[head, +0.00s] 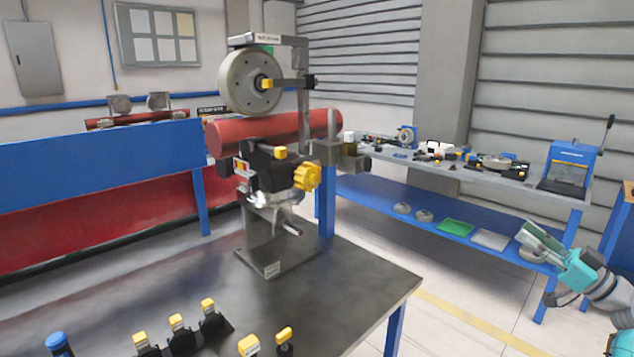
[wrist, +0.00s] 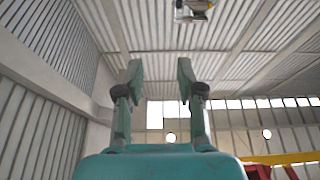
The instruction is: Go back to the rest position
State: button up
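My gripper (head: 541,241) is at the right of the head view, off the right side of the dark table and in front of the blue shelving. In the wrist view my gripper (wrist: 158,85) points up toward the ceiling. Its two fingers stand wide apart with nothing between them, so it is open and empty. It touches nothing that I can see.
A wheel assembly (head: 252,82) with a yellow knob stands on the dark table (head: 350,285). Several yellow-capped parts (head: 178,330) stand at its front edge. A blue workbench (head: 440,200) carries tools behind my gripper. Floor (head: 460,310) is clear right of the table.

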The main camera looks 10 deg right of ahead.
jog(key=w+a+f+m+h, duration=0.2)
jog(key=a+f+m+h, duration=0.3)
jog(key=f, duration=0.6)
jog(key=w+a+f+m+h, duration=0.1)
jog(key=a+f+m+h, duration=0.15)
jog(key=a+f, duration=0.55)
jog(key=s+a+f+m+g+h, duration=0.2)
jog(key=s+a+f, duration=0.25)
jog(key=f, duration=0.45)
jog(key=s+a+f+m+g+h, duration=0.15)
jog(key=s+a+f, duration=0.35)
jog(key=f, duration=0.5)
jog(key=s+a+f+g+h, duration=0.1)
jog(key=s+a+f, duration=0.1)
jog(key=s+a, duration=0.5)
jog(key=s+a+f+g+h, duration=0.1)
jog(key=s+a+f, duration=0.25)
jog(key=s, duration=0.75)
jog(key=s+a+r+n+y, duration=0.1)
jog(key=s+a+r+n, duration=0.1)
jog(key=s+r, duration=0.4)
jog(key=s+a+r+n, duration=0.2)
jog(key=s+r, duration=0.4)
jog(key=s, duration=0.5)
jog(key=shift+a+n+t+y, duration=0.4)
jog(key=shift+a+t, duration=0.05)
jog(key=shift+a, duration=0.2)
